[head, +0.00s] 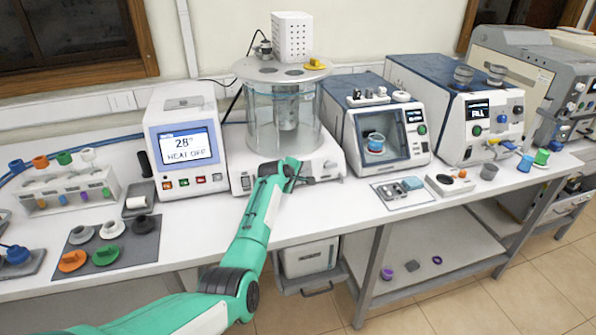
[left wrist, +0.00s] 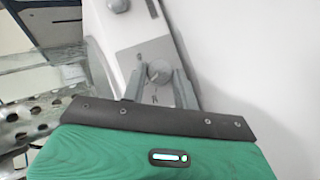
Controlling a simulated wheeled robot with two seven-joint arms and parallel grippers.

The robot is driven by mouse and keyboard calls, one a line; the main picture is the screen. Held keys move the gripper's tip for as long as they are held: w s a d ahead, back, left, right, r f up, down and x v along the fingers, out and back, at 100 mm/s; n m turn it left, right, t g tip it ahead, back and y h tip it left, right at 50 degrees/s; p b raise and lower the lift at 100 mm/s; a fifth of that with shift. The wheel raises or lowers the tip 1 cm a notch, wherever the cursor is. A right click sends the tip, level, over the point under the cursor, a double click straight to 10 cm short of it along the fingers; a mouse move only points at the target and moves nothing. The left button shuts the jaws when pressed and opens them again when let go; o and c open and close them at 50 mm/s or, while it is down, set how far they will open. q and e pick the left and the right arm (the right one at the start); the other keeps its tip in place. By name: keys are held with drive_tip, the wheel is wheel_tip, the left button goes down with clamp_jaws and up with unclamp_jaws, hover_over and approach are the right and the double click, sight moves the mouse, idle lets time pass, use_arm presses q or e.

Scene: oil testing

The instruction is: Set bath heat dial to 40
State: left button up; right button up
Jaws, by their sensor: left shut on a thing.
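The heat bath is a clear glass vessel (head: 262,122) on a white base (head: 333,160), in the middle of the bench in the head view. My left gripper (head: 293,170) is at the front of the base. In the left wrist view a round grey dial (left wrist: 159,72) on a light grey panel (left wrist: 140,52) lies between the two fingers of this gripper (left wrist: 160,88), which is shut on it. The dial is hidden behind the gripper in the head view. The display (head: 189,144) left of the bath reads 28 and HEAT OFF. My right gripper is not in view.
A white control unit (head: 163,113) with small buttons stands left of the bath. A blue-topped box with a window (head: 377,135) stands close on its right. A rack with coloured caps (head: 70,192) and a dark mat (head: 130,248) with several lids lie at the left.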

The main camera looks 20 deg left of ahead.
use_arm(q)
drive_tip(key=shift+w+r+m+g+p, duration=0.2)
drive_tip(key=shift+m+g+p, duration=0.3)
drive_tip(key=shift+m+g, duration=0.45)
drive_tip(key=shift+d+m+g+y, duration=0.1)
drive_tip(key=shift+m+g+y, duration=0.35)
drive_tip(key=shift+m, duration=0.3)
drive_tip(key=shift+w+m+g+y+b, duration=0.1)
drive_tip(key=shift+m+g+y+b, duration=0.15)
drive_tip(key=shift+m+g+b, duration=0.25)
drive_tip(key=shift+w+d+r+m+g+y+b, duration=0.1)
drive_tip(key=shift+d+m+g+y+b, duration=0.1)
drive_tip(key=shift+m+g+y+b, duration=0.7)
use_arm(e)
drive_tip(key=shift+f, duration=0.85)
use_arm(q)
drive_tip(key=shift+m+h, duration=0.3)
drive_tip(key=o, duration=1)
drive_tip(key=shift+c, duration=0.2)
drive_tip(key=shift+r, duration=0.15)
